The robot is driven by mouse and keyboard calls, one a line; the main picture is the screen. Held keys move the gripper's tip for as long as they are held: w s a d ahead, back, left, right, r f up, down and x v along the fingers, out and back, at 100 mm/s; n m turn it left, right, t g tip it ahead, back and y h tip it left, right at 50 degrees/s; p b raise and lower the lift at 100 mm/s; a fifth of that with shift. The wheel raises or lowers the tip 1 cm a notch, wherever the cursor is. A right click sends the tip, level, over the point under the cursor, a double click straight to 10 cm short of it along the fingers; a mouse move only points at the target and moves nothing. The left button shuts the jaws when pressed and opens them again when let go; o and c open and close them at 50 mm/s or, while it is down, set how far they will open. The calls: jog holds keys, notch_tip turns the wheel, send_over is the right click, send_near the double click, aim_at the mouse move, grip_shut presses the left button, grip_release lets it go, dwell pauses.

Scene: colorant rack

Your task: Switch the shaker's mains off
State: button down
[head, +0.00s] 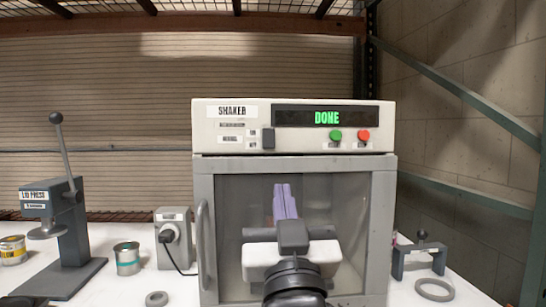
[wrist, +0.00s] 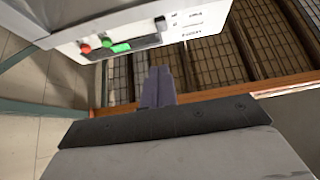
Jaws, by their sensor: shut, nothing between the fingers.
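The shaker (head: 293,127) is a white-topped machine with a grey-framed, clear-fronted door. Its display (head: 326,117) reads DONE in green. A dark rocker switch (head: 268,138) sits left of the display beside small labels too fine to read surely; it also shows in the wrist view (wrist: 160,23). I cannot tell which way the rocker is tipped. My gripper (head: 284,187) is shut and empty, its purple-grey fingers pointing up in front of the door, below the panel. In the wrist view the fingertips (wrist: 158,70) are apart from the panel.
A green button (head: 335,135) and a red button (head: 364,135) sit right of the rocker. A grey socket box (head: 172,214) with a plugged black cord stands left of the shaker. A lid press (head: 70,220), cans and a clamp (head: 420,252) stand on the white bench.

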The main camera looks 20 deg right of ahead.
jog(key=shift+w, duration=0.1)
jog(key=p, duration=1)
send_near(273, 143)
notch_tip(273, 143, up, 4)
jog(key=w, duration=0.2)
jog(key=w+d+p, duration=0.1)
jog(key=shift+w+f, duration=0.15)
jog(key=shift+w, duration=0.2)
jog(key=shift+w+d+f, duration=0.15)
jog(key=shift+w, duration=0.3)
